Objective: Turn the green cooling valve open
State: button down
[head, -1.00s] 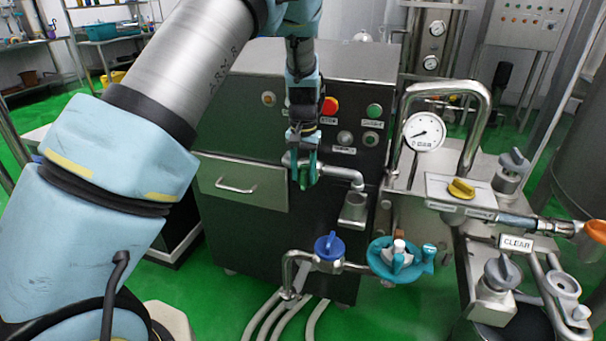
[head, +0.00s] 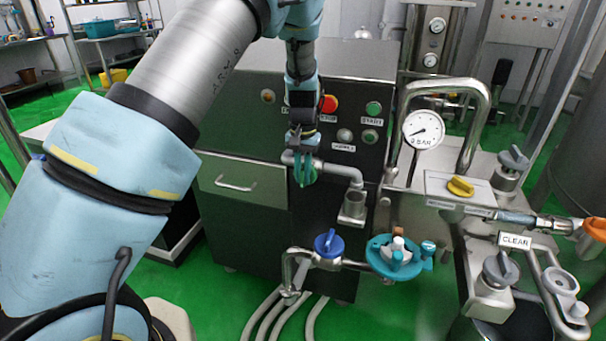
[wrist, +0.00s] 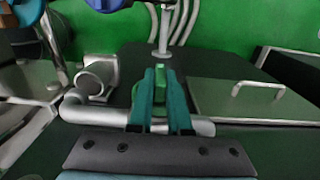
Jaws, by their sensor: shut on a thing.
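The green cooling valve handle (wrist: 160,84) shows in the wrist view as a green lever above the grey pipe (wrist: 185,126). My gripper (wrist: 161,80) has its two teal fingers closed on either side of this lever, gripping it. In the head view my gripper (head: 304,174) reaches down in front of the dark steel cabinet, at the horizontal pipe (head: 338,170). There the fingers largely hide the valve handle. The valve's exact angle is hard to read.
A pressure gauge (head: 424,130), a yellow knob (head: 460,187) and a red button (head: 329,104) are nearby. A drawer (head: 238,188) is left of the gripper.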

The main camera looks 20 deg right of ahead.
jog(key=shift+b, duration=0.3)
jog(key=shift+w+a+f+g+h+b, duration=0.1)
jog(key=shift+w+a+g+h+b, duration=0.05)
jog(key=shift+g+h+b, duration=0.4)
jog(key=shift+w+a+f+g+h+b, duration=0.15)
jog(key=shift+g+h+b, duration=0.25)
jog(key=shift+b, duration=0.25)
jog(key=g+h+b, duration=0.3)
jog(key=shift+w+a+h, duration=0.1)
jog(key=shift+w+h, duration=0.05)
jog(key=shift+h, duration=0.1)
jog(key=g+h+b, duration=0.2)
jog(key=g+h, duration=0.1)
jog(key=g+h+b, duration=0.1)
jog(key=b, duration=0.1)
jog(key=shift+w+a+f+h, duration=0.15)
jog(key=shift+f+h, duration=0.2)
jog(key=shift+h, duration=0.05)
jog(key=shift+f+g+h+b, duration=0.15)
jog(key=shift+g+h+b, duration=0.8)
jog(key=shift+g, duration=0.3)
jog(key=shift+g+h+b, duration=0.3)
jog(key=shift+g+h, duration=0.1)
jog(key=shift+h, duration=0.05)
jog(key=c, duration=0.9)
grip_release()
jog(key=shift+o, duration=0.2)
